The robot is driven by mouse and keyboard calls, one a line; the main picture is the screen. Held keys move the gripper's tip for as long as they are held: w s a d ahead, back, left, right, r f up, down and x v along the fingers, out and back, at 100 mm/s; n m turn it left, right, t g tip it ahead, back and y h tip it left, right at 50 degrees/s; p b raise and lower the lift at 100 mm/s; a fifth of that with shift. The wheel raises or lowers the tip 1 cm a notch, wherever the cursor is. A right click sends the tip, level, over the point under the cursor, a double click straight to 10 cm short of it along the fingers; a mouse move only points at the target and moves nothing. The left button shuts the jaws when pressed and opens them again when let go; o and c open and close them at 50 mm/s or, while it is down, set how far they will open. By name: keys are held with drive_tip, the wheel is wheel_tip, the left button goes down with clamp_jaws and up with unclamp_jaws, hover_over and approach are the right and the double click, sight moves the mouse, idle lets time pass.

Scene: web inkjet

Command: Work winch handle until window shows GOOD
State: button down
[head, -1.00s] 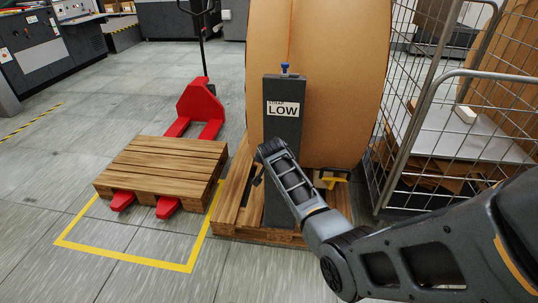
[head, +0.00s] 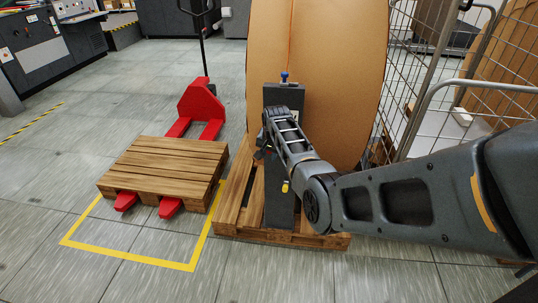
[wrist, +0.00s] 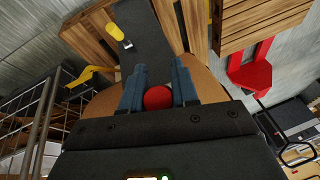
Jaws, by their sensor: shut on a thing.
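A dark grey post (head: 279,205) stands on a wooden pallet in front of a large brown roll. The post has a blue knob (head: 284,77) on top. My arm crosses the upper front of the post, so its window is hidden now. My gripper (head: 262,153) is at the post's upper left side, mostly hidden by my wrist. In the wrist view my gripper (wrist: 158,88) is shut on a round red knob (wrist: 158,97) between its two fingers. The rest of the handle is hidden. A small yellow-tipped part (wrist: 117,33) shows on the post.
The brown roll (head: 345,70) rises right behind the post. A wire cage (head: 410,90) stands at the right. A red pallet truck (head: 200,105) carries a wooden pallet (head: 165,160) at the left, by yellow floor lines (head: 125,257). Free floor lies in front.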

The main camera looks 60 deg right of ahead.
drive_tip(key=shift+w+d+r, duration=0.1)
drive_tip(key=shift+d+r, duration=0.05)
drive_tip(key=c, duration=0.9)
unclamp_jaws()
drive_tip(key=shift+c, duration=0.2)
drive_tip(key=v, duration=0.7)
drive_tip(key=shift+r, duration=0.3)
